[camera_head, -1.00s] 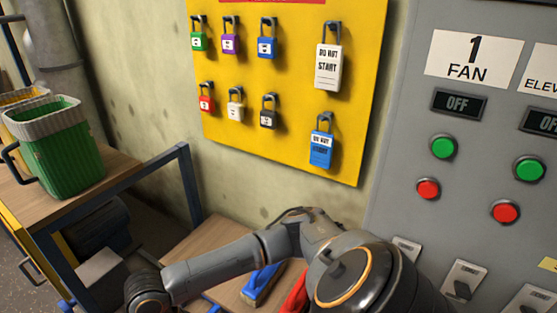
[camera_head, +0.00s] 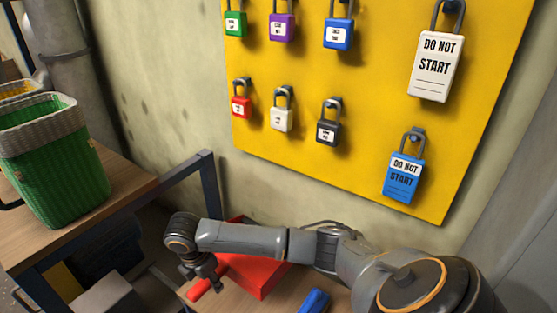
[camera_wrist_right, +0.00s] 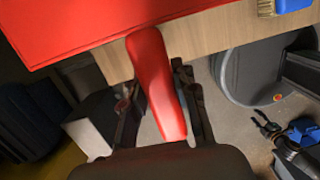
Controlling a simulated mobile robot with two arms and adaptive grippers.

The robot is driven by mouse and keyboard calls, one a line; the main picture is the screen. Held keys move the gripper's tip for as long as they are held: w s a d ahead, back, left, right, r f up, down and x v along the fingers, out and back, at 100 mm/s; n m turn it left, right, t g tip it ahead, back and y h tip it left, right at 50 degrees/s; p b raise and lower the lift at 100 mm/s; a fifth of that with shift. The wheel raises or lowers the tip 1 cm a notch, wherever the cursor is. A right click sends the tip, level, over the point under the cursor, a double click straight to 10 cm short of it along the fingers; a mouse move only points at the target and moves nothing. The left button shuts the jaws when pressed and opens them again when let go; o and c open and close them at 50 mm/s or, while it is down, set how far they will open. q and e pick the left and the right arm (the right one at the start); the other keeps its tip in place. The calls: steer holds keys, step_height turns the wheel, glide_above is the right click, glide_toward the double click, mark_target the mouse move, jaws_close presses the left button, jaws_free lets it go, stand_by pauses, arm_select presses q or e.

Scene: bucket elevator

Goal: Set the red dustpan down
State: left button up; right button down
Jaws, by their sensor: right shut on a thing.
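The red dustpan (camera_head: 262,274) is at the wooden bench top (camera_head: 278,303) below the padlock board, its pan partly behind my right arm. Its red handle (camera_head: 207,283) points to the lower left, past the bench edge. My right gripper (camera_head: 214,282) is shut on the handle. In the right wrist view the handle (camera_wrist_right: 154,75) runs between the fingers and the flat red pan (camera_wrist_right: 70,22) lies over the wooden top. I cannot tell whether the pan touches the wood. My left gripper is not in view.
A blue brush (camera_head: 315,301) lies on the bench right of the dustpan. A green bin (camera_head: 55,165) stands on another wooden table (camera_head: 120,175) at left. A yellow board (camera_head: 370,150) with several padlocks hangs on the wall behind. A dark blue frame post (camera_head: 208,185) rises between the tables.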

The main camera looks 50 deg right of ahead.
steer(key=shift+w+d+f, duration=0.1)
steer(key=shift+w+f, duration=0.1)
steer(key=shift+f, duration=0.15)
steer(key=shift+s, duration=0.1)
glide_above(220, 311)
step_height(220, 311, down, 5)
steer(key=shift+f+b, duration=0.4)
steer(key=shift+f, duration=2.05)
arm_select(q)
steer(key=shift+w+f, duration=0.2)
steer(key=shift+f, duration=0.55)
arm_select(e)
steer(key=c, duration=1)
jaws_free()
steer(key=shift+c, duration=0.2)
steer(key=shift+r, duration=0.1)
